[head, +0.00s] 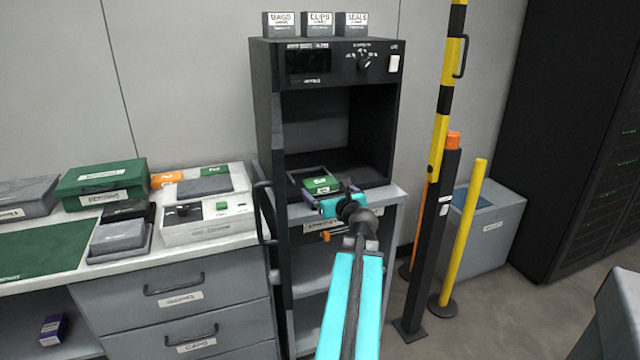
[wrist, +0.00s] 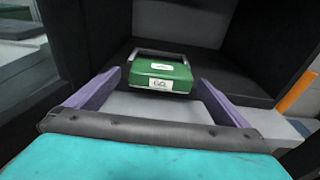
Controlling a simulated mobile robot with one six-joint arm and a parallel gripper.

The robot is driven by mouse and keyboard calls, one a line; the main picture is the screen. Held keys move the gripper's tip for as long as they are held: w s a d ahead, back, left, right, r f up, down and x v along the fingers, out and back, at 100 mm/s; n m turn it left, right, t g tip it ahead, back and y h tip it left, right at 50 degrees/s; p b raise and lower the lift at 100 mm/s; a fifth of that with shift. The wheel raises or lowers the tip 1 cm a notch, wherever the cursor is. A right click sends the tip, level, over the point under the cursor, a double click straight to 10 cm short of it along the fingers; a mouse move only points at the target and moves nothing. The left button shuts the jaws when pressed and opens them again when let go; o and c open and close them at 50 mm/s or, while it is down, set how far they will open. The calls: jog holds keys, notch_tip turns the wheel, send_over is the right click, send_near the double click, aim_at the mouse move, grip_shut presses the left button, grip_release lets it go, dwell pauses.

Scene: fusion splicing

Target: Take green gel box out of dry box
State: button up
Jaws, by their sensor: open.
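The green gel box (head: 321,185) has a white label and sits at the front of the dry box (head: 265,110), a dark cabinet with its front open. In the wrist view the green gel box (wrist: 161,75) is straight ahead, with a grey rim or handle behind it. My gripper (head: 335,199) is at the dry box opening, just in front of the gel box. In the wrist view the two purple fingers of my gripper (wrist: 155,88) are spread to either side of the box, with gaps between. The box's underside is hidden.
The dry box door (head: 283,200) hangs open on the left. A white device (head: 205,215) and a green case (head: 103,183) stand on the counter to the left. Yellow and black posts (head: 440,170) and a grey bin (head: 488,230) stand to the right.

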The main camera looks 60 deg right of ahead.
aim_at(320, 184)
jog(key=shift+x, duration=0.9)
jog(key=shift+x, duration=1.6)
jog(key=shift+w+d+f, duration=0.3)
jog(key=shift+w+d, duration=0.35)
jog(key=shift+d, duration=0.15)
jog(key=shift+c, duration=0.3)
jog(key=c, duration=1)
jog(key=shift+r, duration=0.1)
